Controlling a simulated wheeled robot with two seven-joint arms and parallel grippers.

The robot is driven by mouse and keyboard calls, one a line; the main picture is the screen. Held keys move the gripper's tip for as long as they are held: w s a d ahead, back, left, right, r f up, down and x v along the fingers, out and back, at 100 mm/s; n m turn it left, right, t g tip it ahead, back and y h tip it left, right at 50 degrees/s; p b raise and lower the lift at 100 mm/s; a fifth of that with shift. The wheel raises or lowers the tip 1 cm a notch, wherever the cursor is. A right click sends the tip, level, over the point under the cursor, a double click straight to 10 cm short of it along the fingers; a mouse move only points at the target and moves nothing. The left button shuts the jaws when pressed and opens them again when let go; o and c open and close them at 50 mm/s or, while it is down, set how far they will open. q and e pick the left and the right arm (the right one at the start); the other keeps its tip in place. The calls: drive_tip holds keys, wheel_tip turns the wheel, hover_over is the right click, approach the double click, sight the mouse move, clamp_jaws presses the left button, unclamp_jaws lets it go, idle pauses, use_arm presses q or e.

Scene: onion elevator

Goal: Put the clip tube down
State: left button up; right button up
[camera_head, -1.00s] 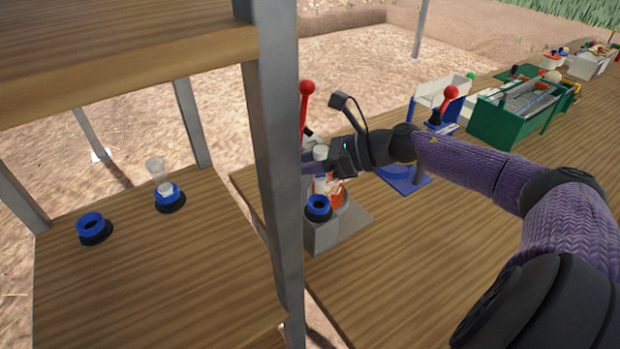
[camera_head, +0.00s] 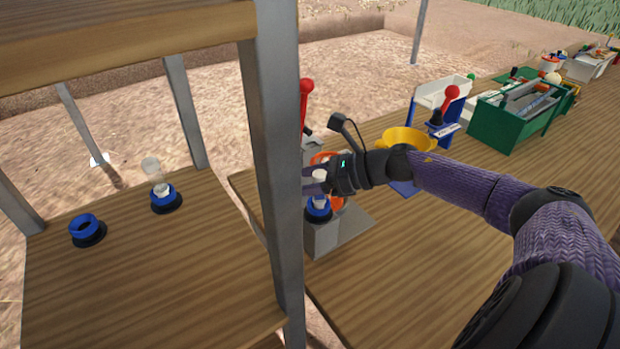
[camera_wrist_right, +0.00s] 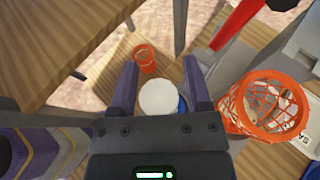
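The clip tube (camera_head: 320,176), small and pale with a round white cap, stands upright at the blue ring holder (camera_head: 319,209) on a grey block. In the right wrist view the cap (camera_wrist_right: 158,97) lies between my right gripper's fingers (camera_wrist_right: 160,75), with narrow gaps beside it and some blue showing at its right. My right gripper (camera_head: 312,182) looks open around the tube; its fingers are partly hidden by the post in the head view. How deep the tube sits in the ring is hidden. My left gripper is not in view.
A grey metal post (camera_head: 275,160) stands close left of my right gripper. Left of it, a wooden shelf holds an empty blue ring (camera_head: 86,230) and another with a tube (camera_head: 163,190). An orange basket (camera_wrist_right: 268,108) and red-knobbed lever (camera_head: 306,90) are close by.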

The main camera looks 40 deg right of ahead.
drive_tip(key=shift+o, duration=0.2)
drive_tip(key=shift+r, duration=0.2)
drive_tip(key=shift+r+p, duration=0.55)
drive_tip(key=shift+p, duration=0.05)
drive_tip(key=p+v, duration=0.6)
drive_tip(key=v, duration=0.6)
drive_tip(key=shift+f, duration=0.1)
